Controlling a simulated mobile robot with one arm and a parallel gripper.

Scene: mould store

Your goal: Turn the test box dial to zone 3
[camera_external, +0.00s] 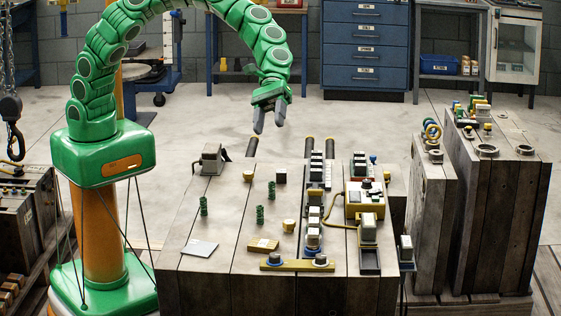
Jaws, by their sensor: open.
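The test box (352,209) looks to be the yellow box with a pale top on the right half of the wooden workbench (225,265). Small dark knobs sit on its top; a dark one near its upper middle (366,184) may be the dial. Its zone marks and setting are too small to read. A yellow cable runs from its left side. My gripper (269,127) hangs in the air above and left of the test box, well apart from it. Its two grey fingers point down, are spread, and hold nothing.
A row of blocky connectors (314,214) stands left of the test box. A grey-topped block (368,229) stands close in front of it. Wooden crates (493,215) stand right.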

